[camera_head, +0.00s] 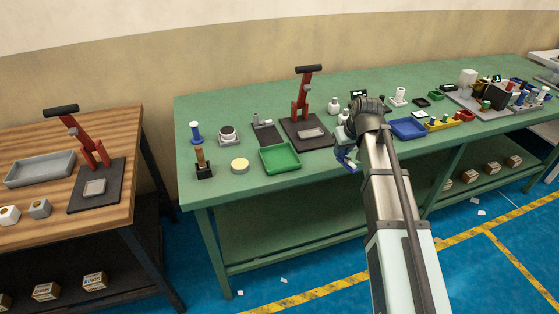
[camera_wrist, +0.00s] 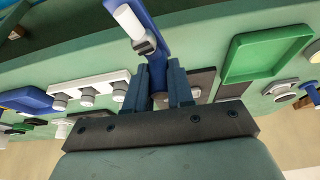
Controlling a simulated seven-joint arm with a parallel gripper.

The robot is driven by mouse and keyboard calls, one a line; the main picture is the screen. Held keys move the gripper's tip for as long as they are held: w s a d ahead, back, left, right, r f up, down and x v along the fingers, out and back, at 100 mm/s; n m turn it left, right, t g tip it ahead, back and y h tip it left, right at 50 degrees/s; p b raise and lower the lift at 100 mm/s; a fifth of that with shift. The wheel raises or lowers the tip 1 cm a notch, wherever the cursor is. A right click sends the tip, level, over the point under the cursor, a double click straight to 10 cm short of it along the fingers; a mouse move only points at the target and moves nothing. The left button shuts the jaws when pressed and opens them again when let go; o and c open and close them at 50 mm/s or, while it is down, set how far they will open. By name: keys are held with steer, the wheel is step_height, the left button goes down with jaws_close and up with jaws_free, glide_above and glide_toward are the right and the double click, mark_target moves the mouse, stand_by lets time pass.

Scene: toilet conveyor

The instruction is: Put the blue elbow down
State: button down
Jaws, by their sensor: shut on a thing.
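The blue elbow (camera_wrist: 155,22) is in the grip of my gripper (camera_wrist: 162,82) in the wrist view. It is a blue bent piece with a white cylindrical end and a grey ring. In the head view my gripper (camera_head: 347,150) is over the front edge of the green table, and a bit of the blue elbow (camera_head: 352,164) shows below it. My gripper is shut on the elbow. My arm hides part of the table behind it, and the elbow's far end is cut off in the wrist view.
A green tray (camera_head: 280,159) and a red-handled press (camera_head: 303,105) on a dark plate stand left of my gripper. A blue tray (camera_head: 408,128) and several small parts lie to the right. A wooden table (camera_head: 125,170) stands at the far left.

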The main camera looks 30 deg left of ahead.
steer(key=s+a+r+n+g+y, duration=0.1)
steer(key=s+a+r+n+g, duration=0.15)
steer(key=a+n, duration=0.65)
steer(key=s+a+r+n+g, duration=0.1)
steer(key=a+r+n+g, duration=0.15)
steer(key=a, duration=1.25)
steer(key=shift+s+a+f+n+g, duration=0.15)
steer(key=shift+f+n, duration=0.45)
steer(key=shift+f, duration=0.9)
steer(key=shift+s+d+f+n+g, duration=0.1)
steer(key=shift+s+f+n, duration=0.4)
steer(key=shift+f, duration=0.95)
steer(key=shift+a+f+n+g, duration=0.1)
steer(key=shift+f+n, duration=0.65)
steer(key=shift+f, duration=0.75)
steer(key=shift+f, duration=0.1)
steer(key=c, duration=1.3)
jaws_free()
steer(key=shift+o, duration=0.2)
steer(key=v, duration=1.2)
steer(key=shift+r, duration=0.2)
